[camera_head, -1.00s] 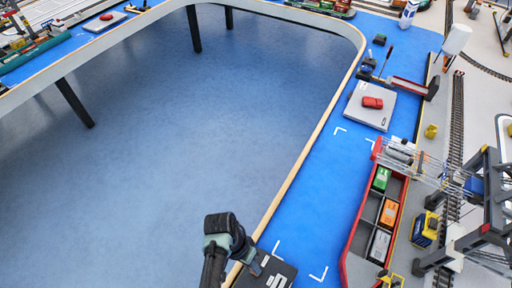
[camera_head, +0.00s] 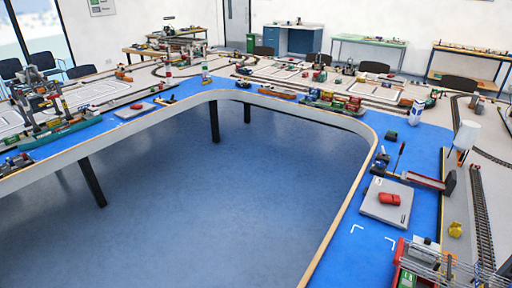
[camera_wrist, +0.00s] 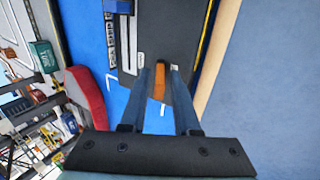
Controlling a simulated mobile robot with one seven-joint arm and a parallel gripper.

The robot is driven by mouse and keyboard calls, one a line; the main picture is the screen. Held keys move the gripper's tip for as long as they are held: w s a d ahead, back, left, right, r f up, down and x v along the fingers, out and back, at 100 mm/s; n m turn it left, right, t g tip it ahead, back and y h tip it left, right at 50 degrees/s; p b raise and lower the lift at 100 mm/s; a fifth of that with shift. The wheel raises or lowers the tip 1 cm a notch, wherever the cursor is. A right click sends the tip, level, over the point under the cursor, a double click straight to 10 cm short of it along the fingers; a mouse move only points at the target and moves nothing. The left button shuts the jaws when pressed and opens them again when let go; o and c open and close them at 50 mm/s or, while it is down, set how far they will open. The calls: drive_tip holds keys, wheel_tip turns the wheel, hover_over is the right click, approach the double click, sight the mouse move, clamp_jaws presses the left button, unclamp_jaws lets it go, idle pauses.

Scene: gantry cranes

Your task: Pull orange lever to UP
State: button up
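In the wrist view, the orange lever (camera_wrist: 160,80) stands out on a dark control panel (camera_wrist: 165,40). My gripper (camera_wrist: 161,72) has one finger on each side of the lever, with small gaps seeming to show beside it. The fingers look open around it, and I cannot tell whether either touches it. Slots with pale and blue parts (camera_wrist: 120,25) lie on the panel left of the lever. My gripper and the panel are outside the head view.
The panel rests on a blue table strip (camera_wrist: 95,25) with a wooden edge (camera_wrist: 216,60). A red curved object (camera_wrist: 87,97) lies to the left.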

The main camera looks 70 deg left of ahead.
drive_tip(key=shift+o, duration=0.7)
drive_tip(key=v, duration=1.3)
drive_tip(key=shift+p, duration=0.45)
idle(1.5)
